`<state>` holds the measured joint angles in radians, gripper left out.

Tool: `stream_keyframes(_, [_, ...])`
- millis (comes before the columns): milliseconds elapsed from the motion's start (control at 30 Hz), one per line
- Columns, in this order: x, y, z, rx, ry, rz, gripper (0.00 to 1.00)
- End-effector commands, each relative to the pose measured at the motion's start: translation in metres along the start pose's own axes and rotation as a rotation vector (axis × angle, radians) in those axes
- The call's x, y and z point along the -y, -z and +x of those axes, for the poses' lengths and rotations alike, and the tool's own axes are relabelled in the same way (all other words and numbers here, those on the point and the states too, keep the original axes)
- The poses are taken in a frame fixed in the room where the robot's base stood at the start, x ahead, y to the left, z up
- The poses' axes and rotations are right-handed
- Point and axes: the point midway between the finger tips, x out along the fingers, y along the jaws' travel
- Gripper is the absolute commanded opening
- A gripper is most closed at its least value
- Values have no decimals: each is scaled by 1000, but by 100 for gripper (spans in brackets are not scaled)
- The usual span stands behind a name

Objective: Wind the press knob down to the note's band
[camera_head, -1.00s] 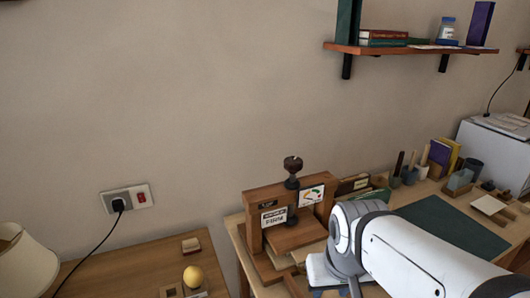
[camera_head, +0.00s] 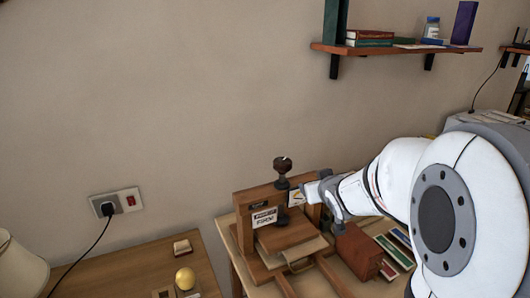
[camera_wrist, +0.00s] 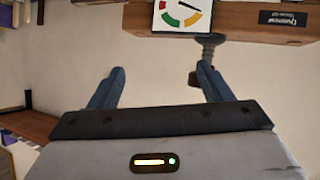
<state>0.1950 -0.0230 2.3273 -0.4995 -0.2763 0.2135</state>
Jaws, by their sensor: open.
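The wooden book press (camera_head: 243,233) stands on the desk. Its dark knob (camera_head: 282,165) sits on top of a screw above the crossbeam. In the wrist view the scene is upside down, and the knob (camera_wrist: 194,79) hangs below the beam, beside the right finger.
A reddish-brown block (camera_head: 358,249) and coloured strips (camera_head: 394,250) lie right of the press. A wall shelf (camera_head: 395,49) with books is above. A side table (camera_head: 135,268) with a yellow ball (camera_head: 185,278) and lamp (camera_head: 22,268) is at left.

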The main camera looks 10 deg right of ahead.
Motion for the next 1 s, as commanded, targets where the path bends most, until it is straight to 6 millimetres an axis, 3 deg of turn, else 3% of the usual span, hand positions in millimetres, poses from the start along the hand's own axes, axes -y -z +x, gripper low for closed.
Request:
stream_keyframes(100, [2, 19, 30, -163, 120, -21, 72])
stream_keyframes(200, [10, 29, 43, -290, 244, -20, 72])
stream_keyframes(400, [24, 33, 47, -459, 471, 12, 72])
stream_keyframes(667, [35, 36, 46, -527, 582, 36, 72])
stream_keyframes(1000, [62, 62, 82, -527, 582, 34, 72])
